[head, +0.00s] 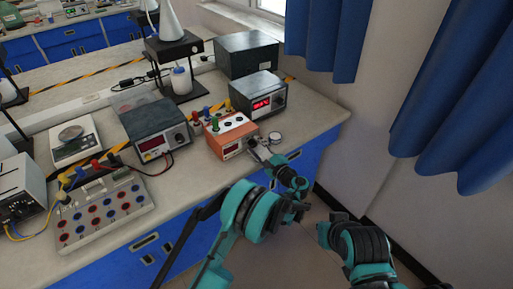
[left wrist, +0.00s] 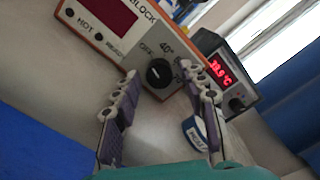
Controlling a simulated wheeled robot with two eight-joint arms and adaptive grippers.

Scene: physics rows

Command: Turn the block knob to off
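The orange block heater (head: 231,134) stands near the front edge of the bench. In the left wrist view its white front panel (left wrist: 115,30) shows part of the word "BLOCK", "HOT", "OFF" and "40°". The round black knob (left wrist: 158,72) sits on that panel; which mark it points to is unclear. My left gripper (head: 262,150) is in front of the panel's right part. In the left wrist view my left gripper (left wrist: 159,78) is open, its fingertips on either side of the knob, with no clear contact visible.
A grey unit with a red display (head: 259,93) stands behind the heater. A small round object (head: 275,138) lies right of it, close to my left gripper. Another display unit (head: 156,132) stands to the left. Bare bench lies at the right.

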